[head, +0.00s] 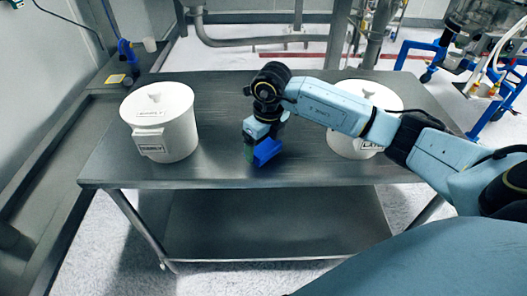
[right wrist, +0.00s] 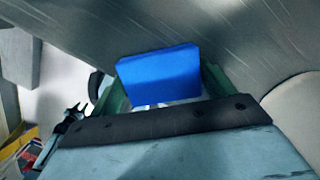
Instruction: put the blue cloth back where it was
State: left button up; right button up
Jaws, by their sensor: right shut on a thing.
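The blue cloth (head: 267,151) looks like a flat, block-shaped piece. It is in my right gripper (head: 255,148), over the front middle of the steel table (head: 225,174). In the right wrist view the blue cloth (right wrist: 160,73) sits between the two green fingers of the right gripper (right wrist: 165,95), which is shut on it. The fingers point down toward the metal tabletop. I cannot tell whether the cloth touches the table. My left gripper is not in view.
A white lidded bucket (head: 163,118) with a label stands on the table's left. A second white bucket (head: 347,145) stands on the right, partly hidden behind my right arm. The tabletop between the buckets is clear.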

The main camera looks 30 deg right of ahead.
aim_at(265, 146)
jog(key=shift+f, duration=1.45)
jog(key=shift+f, duration=0.1)
jog(key=o, duration=0.8)
jog(key=r, duration=0.4)
jog(key=s+r, duration=0.1)
jog(key=r, duration=0.7)
jog(key=shift+s+d+r+p, duration=0.1)
jog(key=shift+s+d+p, duration=0.1)
jog(key=shift+p, duration=0.15)
